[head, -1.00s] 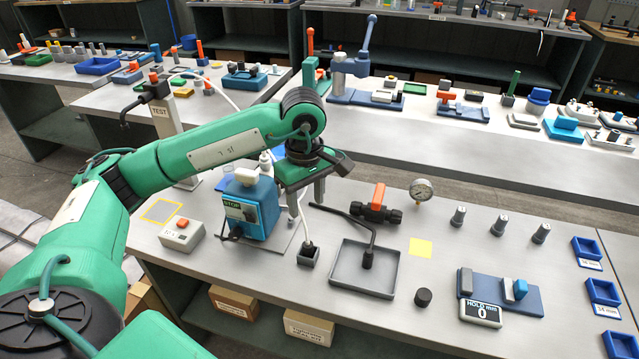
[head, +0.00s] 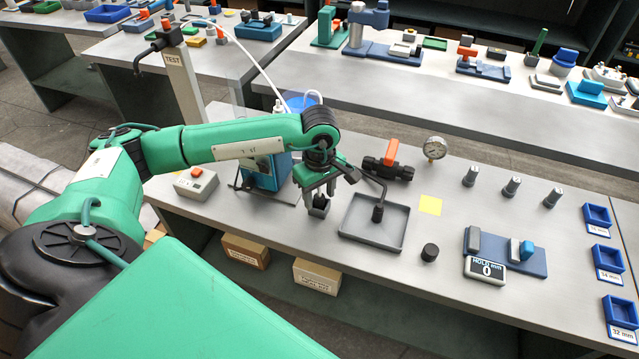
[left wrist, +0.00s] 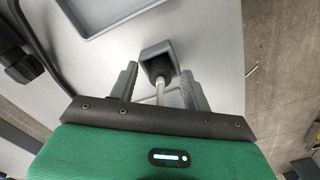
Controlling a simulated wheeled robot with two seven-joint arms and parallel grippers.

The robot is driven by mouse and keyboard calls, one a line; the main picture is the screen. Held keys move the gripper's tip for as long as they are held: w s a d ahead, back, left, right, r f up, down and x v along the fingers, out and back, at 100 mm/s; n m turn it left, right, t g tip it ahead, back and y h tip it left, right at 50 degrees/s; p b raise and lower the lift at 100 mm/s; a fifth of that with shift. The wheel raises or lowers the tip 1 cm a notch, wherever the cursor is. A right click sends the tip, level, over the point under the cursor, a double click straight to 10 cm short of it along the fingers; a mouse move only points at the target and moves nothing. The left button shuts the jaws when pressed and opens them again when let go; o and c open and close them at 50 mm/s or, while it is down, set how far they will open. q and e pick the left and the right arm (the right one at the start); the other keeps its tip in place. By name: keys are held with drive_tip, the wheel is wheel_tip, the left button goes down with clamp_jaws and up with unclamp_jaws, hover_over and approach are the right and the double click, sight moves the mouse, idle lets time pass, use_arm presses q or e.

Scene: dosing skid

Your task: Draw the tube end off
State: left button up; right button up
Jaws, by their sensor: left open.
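The tube end is a pale tube (left wrist: 161,92) running into a dark round fitting (left wrist: 159,69) in a small grey block (left wrist: 170,51), as the left wrist view shows. In the head view the block (head: 319,209) stands on the bench, left of the grey tray, partly covered by my gripper. My left gripper (head: 318,190) points down over the block. In the left wrist view its open fingers (left wrist: 159,86) stand on either side of the tube, with a gap on both sides. My right gripper is in neither view.
The grey tray (head: 352,229) with a black bent pipe (head: 378,205) lies just right. An orange-handled valve (head: 389,160) and a gauge (head: 434,149) sit behind it.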

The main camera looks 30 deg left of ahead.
sight(320, 193)
use_arm(q)
drive_tip(key=shift+f, duration=0.1)
clamp_jaws()
drive_tip(key=shift+r, duration=0.25)
drive_tip(key=shift+r+p, duration=1.2)
drive_tip(key=shift+r, duration=1.15)
